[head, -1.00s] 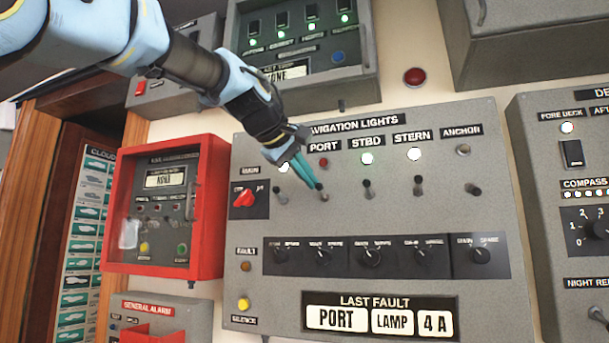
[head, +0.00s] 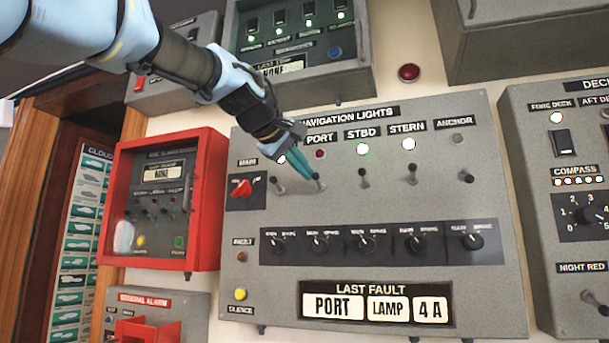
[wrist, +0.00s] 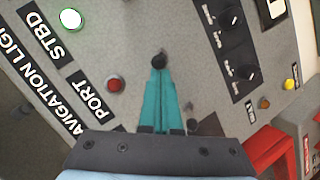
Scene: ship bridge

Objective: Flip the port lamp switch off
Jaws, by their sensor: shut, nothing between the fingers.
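The port lamp switch (head: 320,187) is a small toggle under the PORT label (head: 319,138) on the grey navigation lights panel (head: 400,285). Its lamp (head: 320,154) shows dull red. My gripper (head: 317,178) is shut, with its teal fingertips at the switch's lever. In the wrist view the dark switch tip (wrist: 159,60) sits right at the end of the closed fingers (wrist: 158,72). Whether they touch, and which way the lever is thrown, I cannot tell.
The STBD switch (head: 364,178) and STERN switch (head: 412,174) stand to the right, under lit lamps. Another toggle (head: 278,185) is close on the left. Rotary knobs (head: 320,243) run below. A red box (head: 208,200) juts out at left.

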